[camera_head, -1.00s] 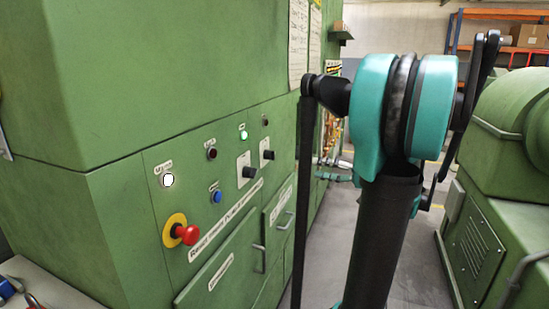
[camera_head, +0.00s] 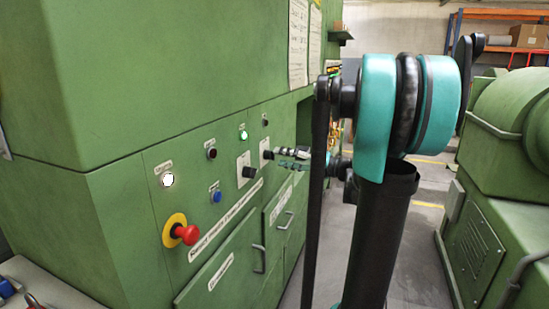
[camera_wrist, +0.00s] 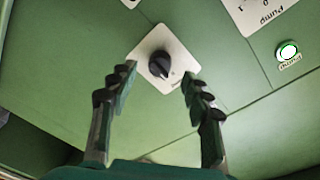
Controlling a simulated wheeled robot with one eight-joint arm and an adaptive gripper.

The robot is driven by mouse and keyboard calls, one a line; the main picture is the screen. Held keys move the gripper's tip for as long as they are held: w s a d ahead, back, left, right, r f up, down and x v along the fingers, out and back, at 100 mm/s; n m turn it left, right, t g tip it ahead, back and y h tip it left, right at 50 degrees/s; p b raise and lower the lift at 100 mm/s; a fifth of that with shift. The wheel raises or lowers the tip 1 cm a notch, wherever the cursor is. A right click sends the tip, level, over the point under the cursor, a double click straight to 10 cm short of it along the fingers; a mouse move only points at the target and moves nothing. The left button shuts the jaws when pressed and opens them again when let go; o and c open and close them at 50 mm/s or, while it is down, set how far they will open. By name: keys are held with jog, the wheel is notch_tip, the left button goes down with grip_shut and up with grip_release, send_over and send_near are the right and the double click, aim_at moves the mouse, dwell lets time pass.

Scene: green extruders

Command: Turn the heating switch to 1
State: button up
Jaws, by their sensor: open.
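The switch in front of my gripper is a black rotary knob on a white square plate (camera_wrist: 183,58). Its knob (camera_wrist: 161,65) shows between my fingertips in the wrist view. The plate's lettering is too small to read, and I cannot tell which mark the knob points to. In the head view this knob (camera_head: 265,154) is the right one of two on the green cabinet. My gripper (camera_wrist: 159,74) is open, one finger on each side of the knob, with no clear contact. In the head view my gripper (camera_head: 280,153) is just right of the knob.
A second knob (camera_head: 249,172), on a plate marked Pump (camera_wrist: 265,14), is close by. A lit lamp (camera_wrist: 288,51) sits near it. A red emergency button (camera_head: 188,235) and a blue button (camera_head: 216,196) are on the panel. A green machine (camera_head: 505,190) stands at right.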

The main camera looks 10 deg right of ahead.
aim_at(274, 156)
jog(key=shift+x, duration=1.9)
grip_shut()
jog(key=shift+m, duration=0.4)
jog(key=m, duration=0.5)
jog(key=shift+r+g, duration=0.1)
jog(key=shift+g, duration=0.2)
jog(key=m, duration=0.5)
jog(key=shift+m, duration=0.3)
jog(key=shift+g, duration=0.4)
